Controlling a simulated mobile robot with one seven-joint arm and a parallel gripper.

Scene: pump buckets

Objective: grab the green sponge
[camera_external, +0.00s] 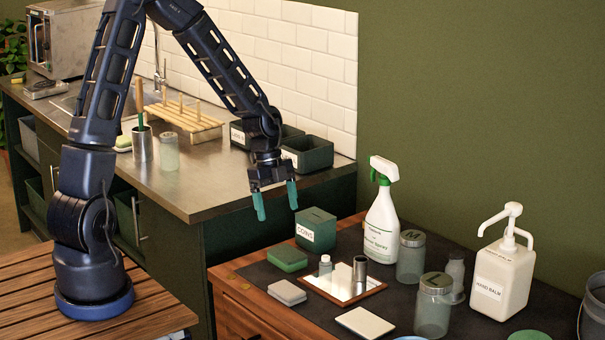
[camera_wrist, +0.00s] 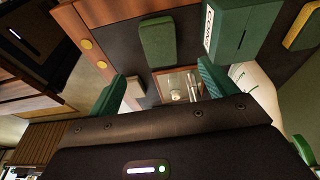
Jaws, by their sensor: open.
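The green sponge (camera_external: 287,259) lies flat on the dark mat of the low wooden cabinet, left of the mirror tray and in front of the green coins box. In the wrist view the sponge (camera_wrist: 158,43) is a dark green rounded block near the top centre, beyond my fingertips. My gripper (camera_external: 275,200) hangs above and behind the sponge, pointing down, with its two teal fingers spread and nothing between them. The fingers also show in the wrist view (camera_wrist: 160,88), apart, with the sponge clear of both.
Close to the sponge are the coins box (camera_external: 316,230), a grey sponge-like block (camera_external: 288,292) and a mirror tray (camera_external: 375,289) holding small items. A spray bottle (camera_external: 382,215), jars and a hand balm pump (camera_external: 502,275) stand to the right. A steel counter (camera_external: 205,185) rises behind left.

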